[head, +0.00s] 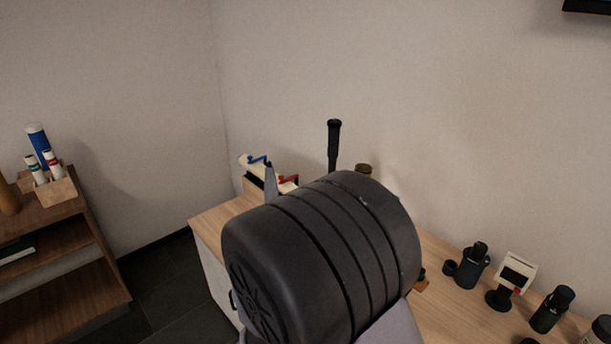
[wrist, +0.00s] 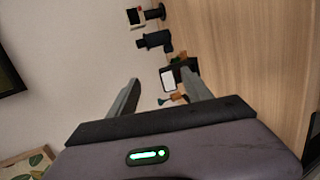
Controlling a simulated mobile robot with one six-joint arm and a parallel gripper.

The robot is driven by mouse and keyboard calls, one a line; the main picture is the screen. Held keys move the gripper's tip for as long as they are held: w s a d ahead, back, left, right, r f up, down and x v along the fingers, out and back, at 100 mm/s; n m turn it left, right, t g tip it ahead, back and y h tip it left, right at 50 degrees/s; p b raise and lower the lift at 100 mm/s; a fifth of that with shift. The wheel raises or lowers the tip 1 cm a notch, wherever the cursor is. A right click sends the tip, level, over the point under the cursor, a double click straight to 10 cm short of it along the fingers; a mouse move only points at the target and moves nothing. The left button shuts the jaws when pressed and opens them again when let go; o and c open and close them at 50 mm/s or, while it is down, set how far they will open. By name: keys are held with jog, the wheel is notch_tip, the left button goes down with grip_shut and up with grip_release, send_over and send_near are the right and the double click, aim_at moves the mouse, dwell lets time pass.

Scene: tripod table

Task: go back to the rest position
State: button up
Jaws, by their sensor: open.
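My gripper (wrist: 159,76) shows in the wrist view with its two grey fingers spread apart. It is open, and nothing is gripped between the fingers. Beyond the fingertips, a small dark stand with a white face (wrist: 168,80) and small orange and green parts shows by the wooden tabletop (wrist: 235,50). In the head view my own dark arm covers the middle of the picture and hides most of my gripper and part of the tabletop (head: 440,255).
Black cylindrical items (head: 472,268) and a white-faced device (head: 515,272) stand on the table's right side. A black upright handle (head: 334,145) and a cream item with blue and red handles (head: 255,168) are behind my arm. A brown shelf (head: 75,240) stands left, with dark floor between.

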jog(key=s+d+r+m+g+y, duration=0.1)
jog(key=s+r+m+g+y, duration=0.2)
jog(key=s, duration=0.4)
jog(key=s+d+r+m+g+y, duration=0.1)
jog(key=s+r+m+g+y, duration=0.15)
jog(key=s+m+y, duration=0.35)
jog(key=a+r+m+t+y, duration=0.1)
jog(key=a+r+t+y, duration=0.3)
jog(key=a+r, duration=0.3)
jog(key=shift+s+a+t+y, duration=0.4)
jog(key=shift+a+y, duration=0.2)
jog(key=shift+y, duration=0.2)
jog(key=shift+s+r, duration=0.1)
